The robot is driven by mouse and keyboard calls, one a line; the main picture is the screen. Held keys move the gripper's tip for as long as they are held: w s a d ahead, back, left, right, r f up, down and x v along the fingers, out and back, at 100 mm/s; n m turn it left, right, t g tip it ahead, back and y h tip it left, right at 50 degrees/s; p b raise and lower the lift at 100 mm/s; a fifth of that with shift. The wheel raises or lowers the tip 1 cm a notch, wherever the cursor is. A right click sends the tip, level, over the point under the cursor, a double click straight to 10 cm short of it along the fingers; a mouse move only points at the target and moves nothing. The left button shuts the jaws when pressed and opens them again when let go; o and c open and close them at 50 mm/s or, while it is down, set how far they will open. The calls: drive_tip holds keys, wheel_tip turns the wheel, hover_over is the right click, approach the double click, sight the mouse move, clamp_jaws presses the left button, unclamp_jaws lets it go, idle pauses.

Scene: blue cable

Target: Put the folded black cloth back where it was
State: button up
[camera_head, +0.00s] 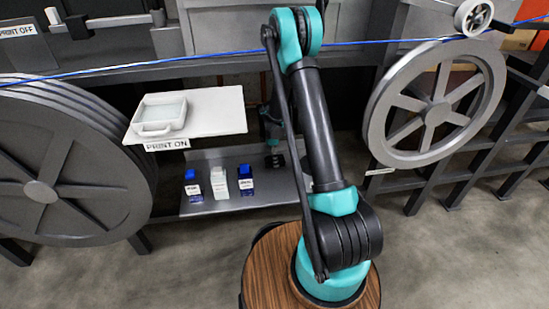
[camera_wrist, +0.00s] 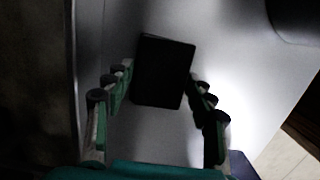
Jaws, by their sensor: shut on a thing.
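The folded black cloth (camera_wrist: 165,72) shows in the wrist view as a dark, nearly square block between the fingers of my gripper (camera_wrist: 160,78). The left finger meets its left edge and the right finger meets its right edge, so my gripper is shut on it. A grey metal surface lies behind the cloth; I cannot tell whether the cloth rests on it or is held just above. In the head view my gripper (camera_head: 273,158) is small and dark, partly hidden behind my arm, over the right part of the low grey metal shelf (camera_head: 225,207).
Several small blue and white bottles (camera_head: 219,182) stand on the shelf left of my gripper. A white board (camera_head: 215,110) with a white tray (camera_head: 160,115) is above them. Large grey wheels (camera_head: 437,105) flank the shelf. A blue cable (camera_head: 190,60) crosses overhead.

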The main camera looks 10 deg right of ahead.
sight(271, 159)
drive_tip(key=o, duration=1.1)
drive_tip(key=r, duration=0.4)
drive_tip(key=a+r, duration=0.1)
drive_tip(key=r, duration=0.7)
drive_tip(key=shift+a, duration=0.25)
